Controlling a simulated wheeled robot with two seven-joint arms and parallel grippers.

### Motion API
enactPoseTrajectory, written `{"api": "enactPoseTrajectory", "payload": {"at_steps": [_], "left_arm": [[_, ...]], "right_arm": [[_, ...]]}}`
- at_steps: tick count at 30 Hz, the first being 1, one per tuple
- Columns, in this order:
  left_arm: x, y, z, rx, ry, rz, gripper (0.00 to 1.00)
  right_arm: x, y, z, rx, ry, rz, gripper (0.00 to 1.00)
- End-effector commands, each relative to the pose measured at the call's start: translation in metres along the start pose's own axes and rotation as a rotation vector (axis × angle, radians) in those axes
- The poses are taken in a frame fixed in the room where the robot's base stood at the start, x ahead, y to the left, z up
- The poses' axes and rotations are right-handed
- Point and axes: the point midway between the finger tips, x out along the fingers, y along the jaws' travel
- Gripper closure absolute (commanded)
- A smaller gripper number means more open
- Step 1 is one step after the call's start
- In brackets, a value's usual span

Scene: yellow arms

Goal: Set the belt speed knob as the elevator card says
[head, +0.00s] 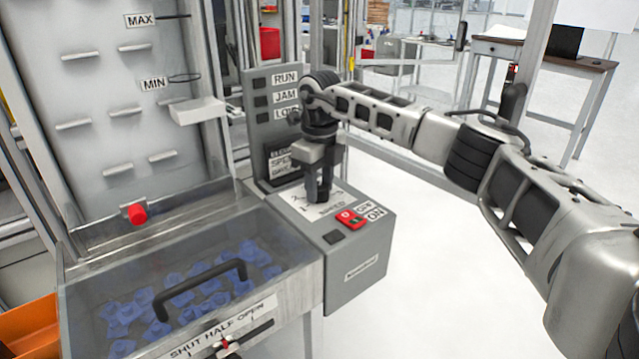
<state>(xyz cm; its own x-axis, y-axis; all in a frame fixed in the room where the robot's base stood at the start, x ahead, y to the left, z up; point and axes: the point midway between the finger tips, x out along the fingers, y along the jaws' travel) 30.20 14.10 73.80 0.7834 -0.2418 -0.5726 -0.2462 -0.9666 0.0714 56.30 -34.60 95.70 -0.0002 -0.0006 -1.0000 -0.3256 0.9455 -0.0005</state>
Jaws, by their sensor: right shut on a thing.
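My right gripper (319,190) points down onto the top of the grey control box (357,272), over its dial marks. It is shut on the belt speed knob, which the fingers hide, so its pointer setting cannot be read. The elevator card (281,161) is on the dark panel behind the box. Its text is partly covered by my right wrist and too small to read fully. My left gripper is not in view.
A red switch (350,218) marked OFF and ON sits on the box right of my gripper. Left is a clear-lidded hopper of blue parts with a black handle (200,283). RUN and JAM labels (286,79) stand behind. An orange bin (28,325) is at lower left. Open floor lies right.

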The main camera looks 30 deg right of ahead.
Motion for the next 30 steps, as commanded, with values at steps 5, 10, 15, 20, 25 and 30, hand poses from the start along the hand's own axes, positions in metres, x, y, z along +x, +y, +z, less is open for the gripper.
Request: {"api": "enactPoseTrajectory", "payload": {"at_steps": [5,10,15,20,25,30], "left_arm": [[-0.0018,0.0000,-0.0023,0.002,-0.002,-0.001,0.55],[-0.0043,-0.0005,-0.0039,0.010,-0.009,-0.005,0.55],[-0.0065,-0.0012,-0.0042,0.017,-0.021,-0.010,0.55],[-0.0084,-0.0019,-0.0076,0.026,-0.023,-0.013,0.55],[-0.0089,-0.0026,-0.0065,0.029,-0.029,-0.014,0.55],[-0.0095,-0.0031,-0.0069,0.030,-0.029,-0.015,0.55]], "right_arm": [[-0.0018,0.0001,0.0003,-0.036,-0.001,0.001,0.86],[-0.0032,-0.0001,0.0008,-0.125,-0.002,0.001,0.86],[-0.0035,-0.0001,0.0006,-0.261,-0.001,0.001,0.86],[-0.0030,-0.0001,0.0009,-0.407,-0.002,0.001,0.86],[-0.0028,-0.0001,0.0011,-0.554,-0.003,0.000,0.86],[-0.0026,-0.0001,0.0013,-0.681,-0.004,0.000,0.86]]}}
